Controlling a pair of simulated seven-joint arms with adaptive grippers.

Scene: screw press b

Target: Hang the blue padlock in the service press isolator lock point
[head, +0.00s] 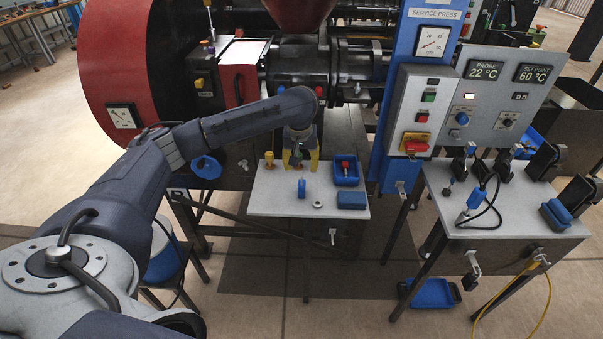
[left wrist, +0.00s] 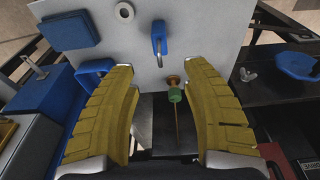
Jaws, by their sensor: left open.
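The isolator, a red handle on a yellow plate (head: 415,143), is on the grey box by the SERVICE PRESS panel. Its lock hole is too small to make out. My right gripper is out of view.
On the small table (head: 265,203) are a brass fitting (head: 269,160), a washer (head: 317,204), a blue tray (head: 346,180) with a red item, and a blue block (head: 352,200). The press stands close behind. A second table (head: 500,220) at the right holds cabled tools.

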